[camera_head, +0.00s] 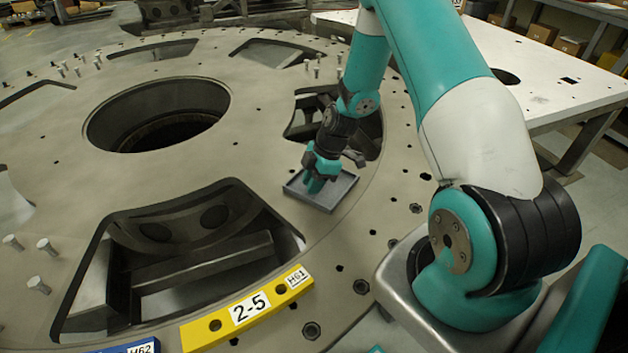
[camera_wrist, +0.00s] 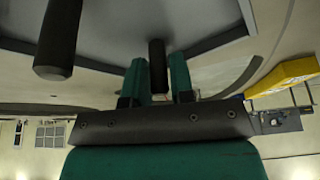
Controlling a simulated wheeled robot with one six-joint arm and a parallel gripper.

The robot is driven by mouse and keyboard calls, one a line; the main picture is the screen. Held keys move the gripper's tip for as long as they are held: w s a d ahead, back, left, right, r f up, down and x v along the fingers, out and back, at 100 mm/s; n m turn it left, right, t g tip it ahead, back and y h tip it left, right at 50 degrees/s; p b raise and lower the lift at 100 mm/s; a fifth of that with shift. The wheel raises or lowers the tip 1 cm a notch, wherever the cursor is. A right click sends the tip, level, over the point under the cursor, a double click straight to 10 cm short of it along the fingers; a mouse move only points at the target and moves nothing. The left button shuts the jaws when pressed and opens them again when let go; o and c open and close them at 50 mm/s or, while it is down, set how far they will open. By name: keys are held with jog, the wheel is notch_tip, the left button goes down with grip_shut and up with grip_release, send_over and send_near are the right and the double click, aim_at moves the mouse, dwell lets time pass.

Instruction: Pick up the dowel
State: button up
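A dark, round dowel (camera_wrist: 157,62) stands between the two teal fingers of my gripper (camera_wrist: 157,75) in the wrist view. The fingers sit close on both sides of it. I cannot tell whether they press on it or leave a small gap. A second dark dowel (camera_wrist: 58,42) is at the upper left of the wrist view, apart from the fingers. In the head view my gripper (camera_head: 316,184) points down into a shallow grey tray (camera_head: 334,201) and hides what is between its fingers. The tray (camera_wrist: 105,61) also shows in the wrist view.
The tray lies on a large round metal plate (camera_head: 265,150) with wide cutouts and a central hole. A yellow block (camera_head: 215,326) marked 2-5 is at the front edge. Several pale pegs (camera_head: 45,247) stand at the left. A white table (camera_head: 535,75) is behind my arm.

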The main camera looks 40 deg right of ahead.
jog(key=shift+a+f, duration=0.15)
jog(key=shift+f, duration=0.2)
grip_shut()
jog(key=shift+w, duration=0.1)
